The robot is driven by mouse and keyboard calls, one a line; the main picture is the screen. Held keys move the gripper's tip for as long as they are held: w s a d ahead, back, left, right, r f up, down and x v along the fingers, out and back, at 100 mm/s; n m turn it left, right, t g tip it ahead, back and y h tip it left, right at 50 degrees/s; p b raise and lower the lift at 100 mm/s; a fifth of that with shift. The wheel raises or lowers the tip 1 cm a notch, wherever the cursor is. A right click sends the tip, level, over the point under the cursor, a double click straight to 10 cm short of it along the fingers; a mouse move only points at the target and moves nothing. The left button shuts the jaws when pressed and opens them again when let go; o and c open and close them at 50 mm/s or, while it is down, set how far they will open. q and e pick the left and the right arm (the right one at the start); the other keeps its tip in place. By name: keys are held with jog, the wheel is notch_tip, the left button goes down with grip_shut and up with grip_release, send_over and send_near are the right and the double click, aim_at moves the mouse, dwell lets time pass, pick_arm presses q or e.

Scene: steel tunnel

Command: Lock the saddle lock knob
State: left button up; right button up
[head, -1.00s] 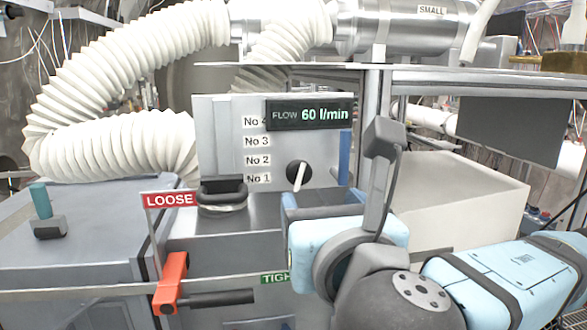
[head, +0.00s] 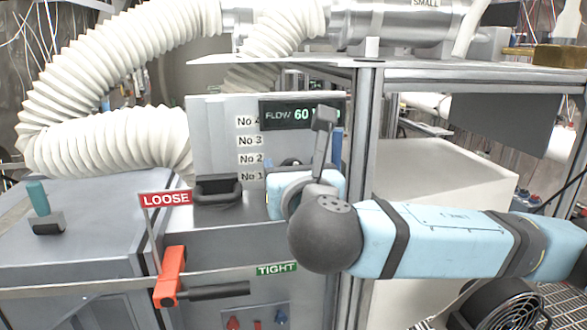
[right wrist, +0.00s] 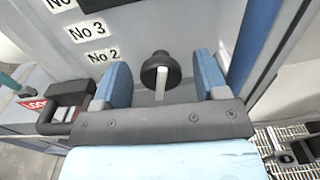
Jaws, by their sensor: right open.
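A black round knob (right wrist: 153,70) with a white pointer bar sits on the grey panel (right wrist: 205,28). In the head view my arm mostly hides it. My right gripper (right wrist: 161,78) is open, with its two blue fingers either side of the knob in the right wrist view; I cannot tell whether they touch it. In the head view my right gripper (head: 291,178) is in front of the panel. A red clamp piece (head: 171,276) with a black handle (head: 218,290) sits on a rail, below the red LOOSE sign (head: 166,199). The green TIGHT sign (head: 277,269) is farther right. My left gripper is not in view.
A FLOW display (head: 284,115) is on the panel, partly covered by my arm. A black handle (head: 217,188) stands left of my gripper. A steel post (head: 362,120) and a white box (head: 445,175) are at the right. White ribbed hoses (head: 110,140) hang at the left.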

jog(key=c, duration=0.9)
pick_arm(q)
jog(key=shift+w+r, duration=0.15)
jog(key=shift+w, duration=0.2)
pick_arm(e)
jog(key=shift+c, duration=0.2)
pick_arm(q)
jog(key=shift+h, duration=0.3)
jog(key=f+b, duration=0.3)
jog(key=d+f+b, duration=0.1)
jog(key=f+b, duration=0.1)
pick_arm(e)
jog(key=m, duration=1.7)
jog(key=shift+d+f, duration=0.15)
jog(key=shift+d, duration=0.1)
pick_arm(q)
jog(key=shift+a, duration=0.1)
pick_arm(e)
jog(key=shift+m, duration=0.3)
